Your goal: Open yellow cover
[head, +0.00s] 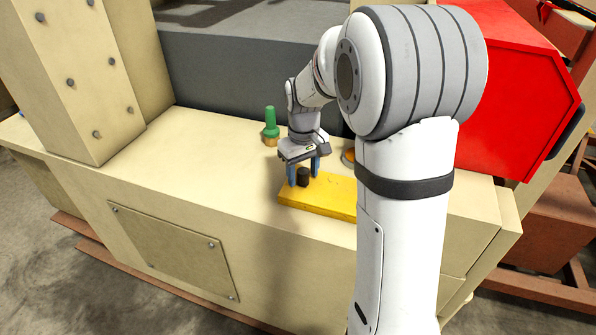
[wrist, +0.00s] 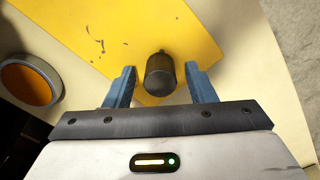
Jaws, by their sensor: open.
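The yellow cover (head: 325,197) lies flat and closed on the cream machine top, partly hidden behind my arm in the head view. A dark knob (head: 303,176) stands up near its left end. In the wrist view the yellow cover (wrist: 150,30) fills the upper middle, with small dark marks on it, and the dark knob (wrist: 160,74) stands between my fingers. My gripper (head: 303,179) is open, its blue fingers pointing down on either side of the knob. In the wrist view my gripper (wrist: 165,82) shows a gap between each finger and the knob.
A green-handled item (head: 270,125) stands on the machine top left of my gripper. An orange round part with a metal rim (head: 349,156) is behind the cover; it also shows in the wrist view (wrist: 27,82). A red housing (head: 510,90) stands at right. The cream top (head: 190,150) at left is clear.

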